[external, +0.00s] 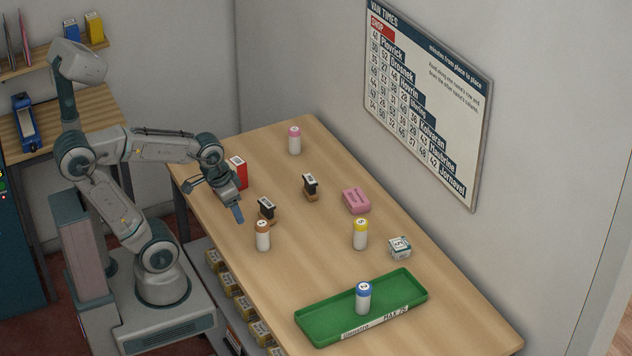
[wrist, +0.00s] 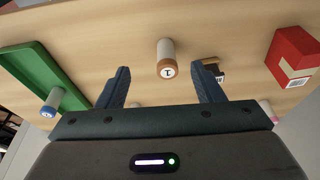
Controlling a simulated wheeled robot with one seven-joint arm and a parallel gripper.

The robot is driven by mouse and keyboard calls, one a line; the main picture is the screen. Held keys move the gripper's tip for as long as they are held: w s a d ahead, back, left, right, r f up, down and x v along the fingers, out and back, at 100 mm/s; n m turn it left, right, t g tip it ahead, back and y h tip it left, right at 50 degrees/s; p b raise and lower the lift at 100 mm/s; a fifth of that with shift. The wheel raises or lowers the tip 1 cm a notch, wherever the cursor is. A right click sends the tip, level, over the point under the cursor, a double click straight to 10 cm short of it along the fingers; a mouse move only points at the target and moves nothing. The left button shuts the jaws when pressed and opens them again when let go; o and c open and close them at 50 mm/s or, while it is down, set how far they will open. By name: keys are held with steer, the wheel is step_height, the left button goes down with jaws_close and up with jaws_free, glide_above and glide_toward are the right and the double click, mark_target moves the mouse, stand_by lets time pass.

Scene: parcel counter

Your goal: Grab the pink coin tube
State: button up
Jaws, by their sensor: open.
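The pink-capped coin tube (external: 294,140) stands upright near the far end of the counter, white below its cap. In the wrist view a bit of it (wrist: 265,106) shows at the right, partly hidden behind my gripper body. My gripper (external: 237,212) is over the counter's near left edge, well short of the pink tube. In the wrist view my gripper (wrist: 163,85) has its fingers wide apart with nothing held. A brown-capped tube (external: 263,236) stands near it and shows between the fingers in the wrist view (wrist: 166,58), apart from them.
A red box (external: 238,172) and two dark stamps (external: 310,185) (external: 266,208) stand around my gripper. A pink block (external: 356,200), yellow-capped tube (external: 360,234) and small white box (external: 400,247) lie farther right. A green tray (external: 312,318) holds a blue-capped tube (external: 363,298).

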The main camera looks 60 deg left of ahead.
steer(key=w+a+r+n+p, duration=0.1)
steer(key=w+a+r+n, duration=0.2)
steer(key=w, duration=0.4)
steer(key=w+a+r+n+p, duration=0.1)
steer(key=w+a+r, duration=0.1)
steer(key=w+r, duration=0.4)
steer(key=n+g+p, duration=0.3)
steer(key=n, duration=1)
glide_above(295, 129)
step_height(295, 129, down, 9)
step_height(295, 129, down, 7)
steer(key=shift+d+f+b, duration=0.15)
steer(key=shift+f+b, duration=0.05)
steer(key=shift+b, duration=0.1)
steer(key=shift+a+f+p, duration=0.15)
steer(key=shift+f+p, duration=0.25)
steer(key=shift+f, duration=1)
steer(key=shift+a+f+p, duration=0.1)
steer(key=shift+f+p, duration=0.3)
steer(key=shift+f, duration=0.95)
steer(key=c, duration=1.2)
